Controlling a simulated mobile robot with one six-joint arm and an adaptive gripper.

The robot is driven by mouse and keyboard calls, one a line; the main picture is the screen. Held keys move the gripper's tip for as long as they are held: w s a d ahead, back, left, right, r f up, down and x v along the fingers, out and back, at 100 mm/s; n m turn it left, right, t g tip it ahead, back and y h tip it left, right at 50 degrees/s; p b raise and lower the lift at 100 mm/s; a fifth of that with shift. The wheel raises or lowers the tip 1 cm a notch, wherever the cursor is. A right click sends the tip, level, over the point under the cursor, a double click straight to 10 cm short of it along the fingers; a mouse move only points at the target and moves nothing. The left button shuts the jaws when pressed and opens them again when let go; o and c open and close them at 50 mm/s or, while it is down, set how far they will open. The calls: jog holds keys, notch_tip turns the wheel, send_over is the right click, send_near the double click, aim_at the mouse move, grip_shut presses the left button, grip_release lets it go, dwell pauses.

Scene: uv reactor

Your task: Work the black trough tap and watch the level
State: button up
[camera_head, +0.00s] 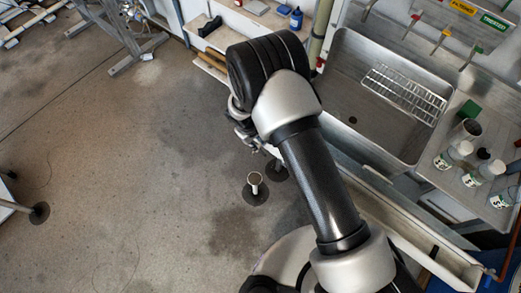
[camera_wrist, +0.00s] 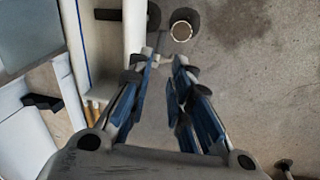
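A steel sink trough (camera_head: 349,55) with a wire rack (camera_head: 405,92) in it fills the upper right of the head view. Small taps with red (camera_head: 415,16), yellow (camera_head: 444,32) and green (camera_head: 476,49) tops line its back edge. A dark tap-like piece (camera_head: 369,9) shows at the top; I cannot tell if it is the black trough tap. My gripper (camera_head: 245,135) hangs over the floor left of the trough, partly hidden by my arm. In the wrist view my gripper (camera_wrist: 164,58) is open and empty, with a gap between its fingers. No water level can be made out.
Several white-labelled bottles (camera_head: 474,179) and a cup (camera_head: 468,130) stand on the right-hand counter. A long pale channel (camera_head: 420,232) runs along the front. A blue bottle (camera_head: 296,18) stands on a bench at the top. The floor (camera_head: 110,160) to the left is mostly clear.

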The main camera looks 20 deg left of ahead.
aim_at(261, 151)
jog(key=f, duration=0.3)
jog(key=w+f+b, duration=0.1)
jog(key=f, duration=0.2)
jog(key=d+f+b, duration=0.1)
jog(key=f, duration=0.2)
jog(key=shift+w, duration=0.3)
jog(key=shift+r, duration=0.1)
jog(key=shift+c, duration=0.4)
grip_shut()
